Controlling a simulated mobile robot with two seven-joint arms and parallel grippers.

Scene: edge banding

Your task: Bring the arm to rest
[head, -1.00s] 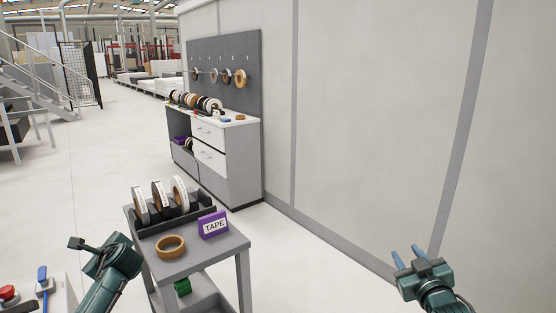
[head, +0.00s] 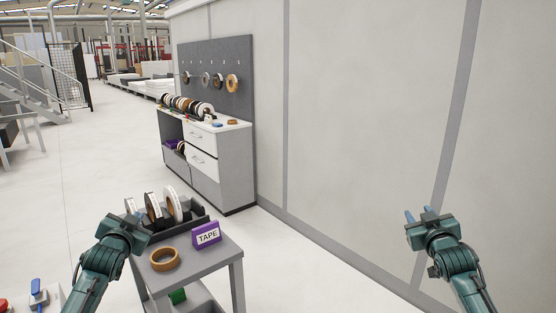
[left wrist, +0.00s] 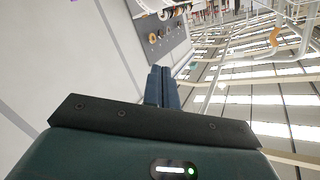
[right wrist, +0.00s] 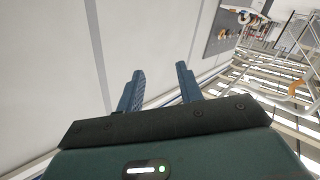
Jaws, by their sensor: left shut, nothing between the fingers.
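My left gripper (head: 128,218) is at the left of the head view, raised in front of the grey cart. In the left wrist view its two blue fingers (left wrist: 162,72) lie together, shut with nothing between them. My right gripper (head: 420,213) is at the right of the head view, in front of the pale wall. In the right wrist view its fingers (right wrist: 160,75) stand apart, open and empty. Both arms are raised with the grippers pointing away from me. Neither gripper is seen touching anything.
The grey cart (head: 215,258) carries a brown tape roll (head: 164,259), a purple TAPE box (head: 206,234) and a rack of upright rolls (head: 172,205), partly behind my left gripper. A workbench (head: 237,165) with a pegboard stands by the wall (head: 345,110). Open floor lies left.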

